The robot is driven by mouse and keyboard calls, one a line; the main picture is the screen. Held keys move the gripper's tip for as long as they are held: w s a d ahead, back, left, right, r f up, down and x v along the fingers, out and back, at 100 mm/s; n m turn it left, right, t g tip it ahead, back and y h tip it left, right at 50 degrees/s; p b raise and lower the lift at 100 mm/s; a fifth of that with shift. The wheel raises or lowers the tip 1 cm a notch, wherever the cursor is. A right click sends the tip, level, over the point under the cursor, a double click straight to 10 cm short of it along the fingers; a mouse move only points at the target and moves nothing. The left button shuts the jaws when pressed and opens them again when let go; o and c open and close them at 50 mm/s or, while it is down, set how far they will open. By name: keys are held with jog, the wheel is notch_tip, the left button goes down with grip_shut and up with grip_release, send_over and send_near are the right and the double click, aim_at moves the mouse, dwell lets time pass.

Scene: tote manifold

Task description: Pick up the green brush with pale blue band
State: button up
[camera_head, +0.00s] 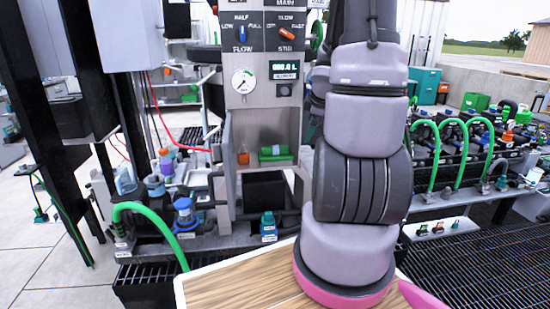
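I cannot make out a green brush with a pale blue band in this view. My own arm rises through the middle right of the picture and hides what stands behind it. My gripper is not in view, so whether it holds anything does not show. A small green tray-like item (276,153) lies on the grey panel's shelf, with a small orange bottle (243,155) to its left; I cannot tell details on either.
A grey control panel (264,68) with gauge and knobs stands ahead. Green hoses (150,215) and blue-capped valves (185,214) are at left; a row of pumps with green hoses (462,150) is at right. Black grating (480,262) lies lower right. Pale floor (45,265) shows at left.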

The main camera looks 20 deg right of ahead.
aim_at(278, 150)
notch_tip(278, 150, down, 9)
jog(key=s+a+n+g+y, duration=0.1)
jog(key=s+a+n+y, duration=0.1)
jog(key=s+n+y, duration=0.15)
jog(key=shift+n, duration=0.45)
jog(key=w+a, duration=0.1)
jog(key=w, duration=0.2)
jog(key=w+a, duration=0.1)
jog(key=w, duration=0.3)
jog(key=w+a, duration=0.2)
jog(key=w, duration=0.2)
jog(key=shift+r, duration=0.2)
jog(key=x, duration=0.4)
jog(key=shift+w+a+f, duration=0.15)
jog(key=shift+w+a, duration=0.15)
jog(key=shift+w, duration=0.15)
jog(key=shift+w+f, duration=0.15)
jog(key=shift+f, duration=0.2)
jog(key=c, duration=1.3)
